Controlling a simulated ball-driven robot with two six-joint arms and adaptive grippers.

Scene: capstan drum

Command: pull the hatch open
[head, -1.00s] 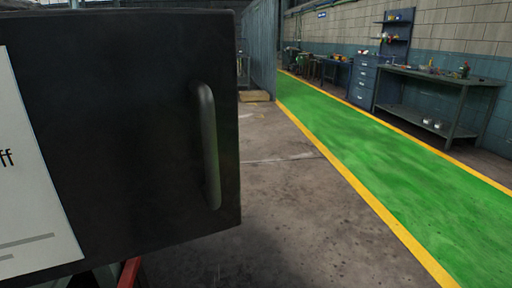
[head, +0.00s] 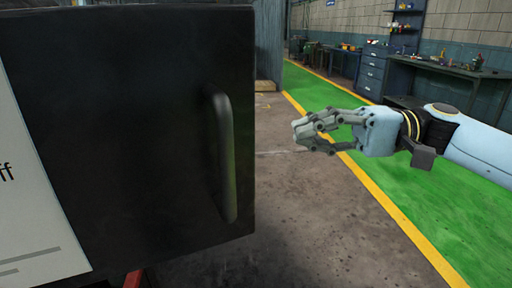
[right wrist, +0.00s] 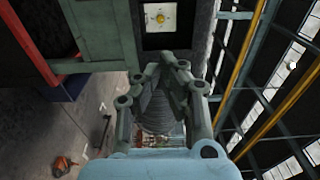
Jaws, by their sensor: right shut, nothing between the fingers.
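The hatch (head: 150,130) is a dark, flat panel filling the left half of the head view, and it looks closed. A grey vertical bar handle (head: 226,155) stands near its right edge. My right gripper (head: 298,136) is to the right of the handle, apart from it, with its fingers pointing left. It is shut and empty. The right wrist view shows its fingers (right wrist: 168,68) close together, with a ribbed grey shape behind them that I cannot identify. My left gripper is not in view.
A white sheet with partly cut-off lettering (head: 30,190) is on the panel's left part. Concrete floor (head: 290,220) and a green walkway with yellow edges (head: 390,185) lie to the right. A workbench (head: 455,70) and a blue drawer cabinet (head: 372,72) stand far back by the wall.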

